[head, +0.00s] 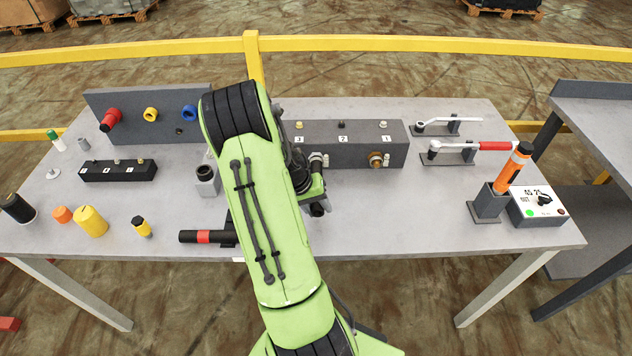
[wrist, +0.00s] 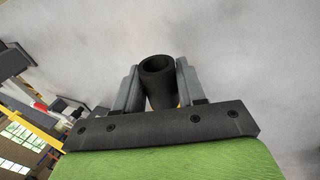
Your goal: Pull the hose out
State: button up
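In the wrist view, a black hollow tube, which looks like the hose (wrist: 158,76), sits between the two grey fingers of my gripper (wrist: 160,90). Its open end faces the camera. The fingers flank it closely on both sides and appear to press on it. In the head view, my green arm covers much of the middle of the table. The dark end of the hose (head: 318,209) shows just right of the arm, in front of the grey numbered box (head: 345,153). My arm hides most of the gripper, and whether the hose is still joined to the box cannot be told.
A brass fitting (head: 376,160) is on the box front. Levers, an orange-handled tool (head: 513,168) and a switch box (head: 538,205) stand right. The table front right of my arm is clear.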

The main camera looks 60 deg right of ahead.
jog(key=c, duration=0.4)
jog(key=shift+s+a, duration=0.1)
jog(key=shift+a, duration=0.05)
jog(key=shift+s+a+b, duration=0.3)
jog(key=shift+s+a, duration=0.15)
jog(key=shift+a, duration=0.45)
jog(key=shift+s+a+b, duration=0.35)
jog(key=shift+s+a, duration=0.1)
jog(key=shift+a, duration=0.45)
jog(key=shift+s+a+b, duration=0.3)
jog(key=shift+s+a, duration=0.15)
jog(key=shift+a, duration=0.45)
jog(key=shift+r, duration=0.1)
